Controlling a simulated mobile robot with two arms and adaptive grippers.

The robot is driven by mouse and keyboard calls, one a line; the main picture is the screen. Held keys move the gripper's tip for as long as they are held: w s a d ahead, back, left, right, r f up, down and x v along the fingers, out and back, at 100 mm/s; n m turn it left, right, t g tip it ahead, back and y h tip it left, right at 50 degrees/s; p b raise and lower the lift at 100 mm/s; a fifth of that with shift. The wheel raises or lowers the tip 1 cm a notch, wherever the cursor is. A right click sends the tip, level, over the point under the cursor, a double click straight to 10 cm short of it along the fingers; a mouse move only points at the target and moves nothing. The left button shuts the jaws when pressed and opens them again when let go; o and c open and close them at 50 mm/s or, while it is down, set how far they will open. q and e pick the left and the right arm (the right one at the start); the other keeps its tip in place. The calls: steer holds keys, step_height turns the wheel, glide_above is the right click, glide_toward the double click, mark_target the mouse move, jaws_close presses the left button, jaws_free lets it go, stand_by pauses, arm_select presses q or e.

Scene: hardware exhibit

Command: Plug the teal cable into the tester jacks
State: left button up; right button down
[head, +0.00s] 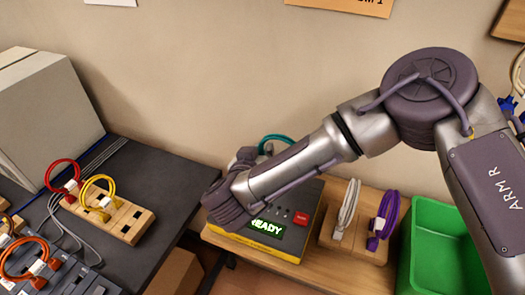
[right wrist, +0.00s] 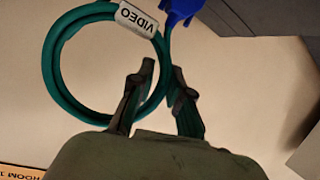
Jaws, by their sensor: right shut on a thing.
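The teal cable (right wrist: 62,75) is a coiled loop with a white VIDEO label and a blue connector (right wrist: 180,10). In the right wrist view my right gripper (right wrist: 160,85) is shut on it, with the coil beyond the fingertips. In the head view only a teal arc (head: 272,138) of it shows behind my right wrist, and the fingers are mostly hidden. The tester (head: 282,258) is a yellow and dark box with a lit green READY display and a red button. It sits below and beside my right wrist, which covers part of it. I cannot make out its jacks. My left gripper is not in view.
A wooden holder (head: 338,243) with a white cable (head: 347,208) and a purple cable (head: 383,220) stands right of the tester. A green bin (head: 428,212) is further right. Another holder (head: 128,228) with red and yellow cables sits on the dark table (head: 165,170) at left.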

steer(key=shift+c, duration=1.9)
jaws_free()
steer(key=v, duration=0.7)
steer(key=shift+s, duration=0.25)
steer(key=shift+a, duration=0.1)
